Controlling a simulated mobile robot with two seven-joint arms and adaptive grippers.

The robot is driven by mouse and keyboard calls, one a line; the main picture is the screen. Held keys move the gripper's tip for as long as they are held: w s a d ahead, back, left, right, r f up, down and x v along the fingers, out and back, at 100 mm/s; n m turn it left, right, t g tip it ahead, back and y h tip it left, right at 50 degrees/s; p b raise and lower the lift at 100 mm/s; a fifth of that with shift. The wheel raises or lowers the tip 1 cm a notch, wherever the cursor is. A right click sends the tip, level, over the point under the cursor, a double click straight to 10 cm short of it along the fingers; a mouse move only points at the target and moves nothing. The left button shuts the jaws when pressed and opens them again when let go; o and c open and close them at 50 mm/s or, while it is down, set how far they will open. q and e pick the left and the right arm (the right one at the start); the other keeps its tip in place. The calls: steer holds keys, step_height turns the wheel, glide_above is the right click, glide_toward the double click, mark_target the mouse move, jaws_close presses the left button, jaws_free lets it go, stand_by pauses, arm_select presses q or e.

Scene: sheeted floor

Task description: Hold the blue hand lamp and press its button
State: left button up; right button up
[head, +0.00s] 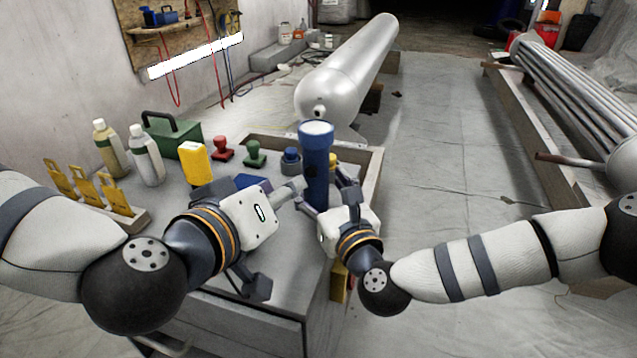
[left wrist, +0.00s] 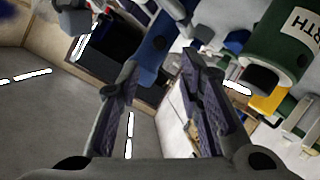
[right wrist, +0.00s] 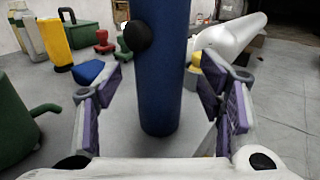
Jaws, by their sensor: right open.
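The blue hand lamp (head: 316,168) stands upright near the right end of the grey bench, its pale lens end up. In the right wrist view the lamp (right wrist: 162,75) has a round black button (right wrist: 137,36) high on its side. My right gripper (right wrist: 160,88) is open, with a finger on each side of the lamp and visible gaps to it. My left gripper (head: 280,225) is left of the lamp with its fingers spread. In the left wrist view the left gripper (left wrist: 158,75) is open and empty, with the blue lamp (left wrist: 158,40) beyond its fingertips.
On the bench (head: 285,290) are a yellow box (head: 194,163), a green case (head: 172,135), red (head: 223,150) and green (head: 255,154) knobbed stamps, bottles (head: 146,157) and yellow tags (head: 88,188). A silver tank (head: 345,70) lies behind.

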steer(key=shift+x, duration=1.1)
steer(key=c, duration=1.4)
arm_select(q)
jaws_close()
arm_select(e)
steer(key=shift+o, duration=0.2)
